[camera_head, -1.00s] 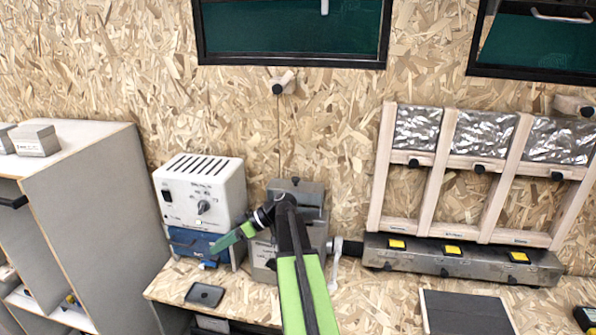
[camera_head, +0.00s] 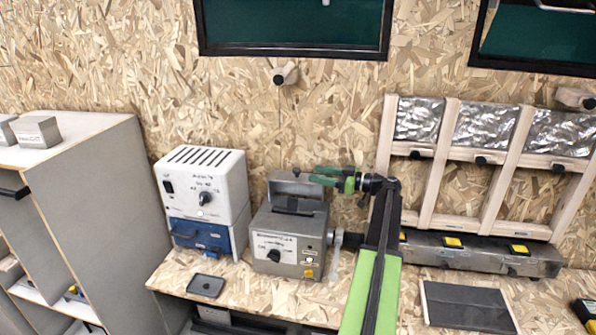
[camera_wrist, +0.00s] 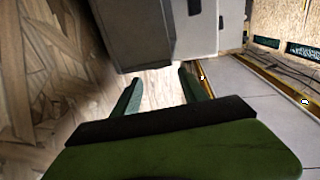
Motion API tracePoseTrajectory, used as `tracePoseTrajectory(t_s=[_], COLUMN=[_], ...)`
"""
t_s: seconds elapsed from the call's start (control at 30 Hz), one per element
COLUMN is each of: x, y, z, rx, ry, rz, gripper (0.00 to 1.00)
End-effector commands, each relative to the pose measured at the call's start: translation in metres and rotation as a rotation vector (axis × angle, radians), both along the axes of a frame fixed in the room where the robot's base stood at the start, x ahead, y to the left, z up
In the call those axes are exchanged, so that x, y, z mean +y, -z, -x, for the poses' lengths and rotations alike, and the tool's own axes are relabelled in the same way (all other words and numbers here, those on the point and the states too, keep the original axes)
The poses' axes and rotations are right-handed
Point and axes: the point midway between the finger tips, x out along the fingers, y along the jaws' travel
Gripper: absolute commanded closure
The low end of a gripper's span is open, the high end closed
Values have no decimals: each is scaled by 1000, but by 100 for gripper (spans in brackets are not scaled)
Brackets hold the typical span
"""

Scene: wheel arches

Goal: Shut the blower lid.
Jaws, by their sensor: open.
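The blower is a grey metal box (camera_head: 275,245) with a knob and yellow label on its front, on the wooden bench. Its lid (camera_head: 297,187) stands raised at the back of the box, so the dark top opening shows. My gripper (camera_head: 316,175) is open and empty, with its green fingers pointing left at the right side of the raised lid. Whether they touch it I cannot tell. In the wrist view the fingers of my gripper (camera_wrist: 158,88) are spread, with a dark grey block close ahead, probably the lid.
A white unit (camera_head: 205,187) on a blue box (camera_head: 195,236) stands left of the blower. A pipe links the blower to the long metal box (camera_head: 480,257) under a wooden frame on the right. A small black tray (camera_head: 206,286) lies in front. The chipboard wall is close behind.

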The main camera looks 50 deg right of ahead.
Motion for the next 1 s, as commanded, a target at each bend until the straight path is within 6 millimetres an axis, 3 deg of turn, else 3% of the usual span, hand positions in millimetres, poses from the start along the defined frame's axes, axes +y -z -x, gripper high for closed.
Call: tracePoseTrajectory(t_s=[0.2, 0.4, 0.77, 1.0], x=[19, 30, 33, 32], y=[0, 0, 0, 0], z=[-47, -74, -80, -80], rx=[0, 0, 1, 1], ry=[0, 3, 4, 5], rz=[0, 0, 0, 0], gripper=[49, 49, 49, 81])
